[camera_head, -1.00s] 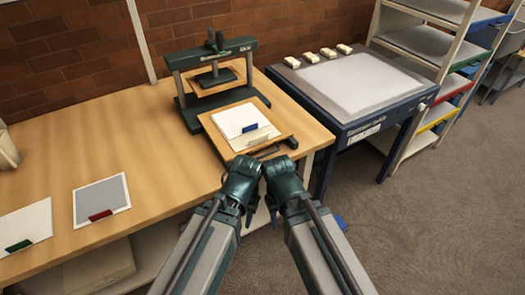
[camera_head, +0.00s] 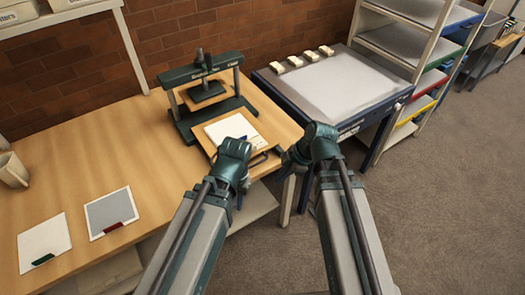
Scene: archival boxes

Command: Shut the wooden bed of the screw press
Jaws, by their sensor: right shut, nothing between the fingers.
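The dark green screw press (camera_head: 205,92) stands at the back of the wooden table.
A blue-framed table (camera_head: 340,85) with a pale top and several small blocks stands right of the press. A shelf rack (camera_head: 430,70) is beyond it. Two sheets with coloured tabs (camera_head: 110,212) lie at the left. The floor at right is clear.

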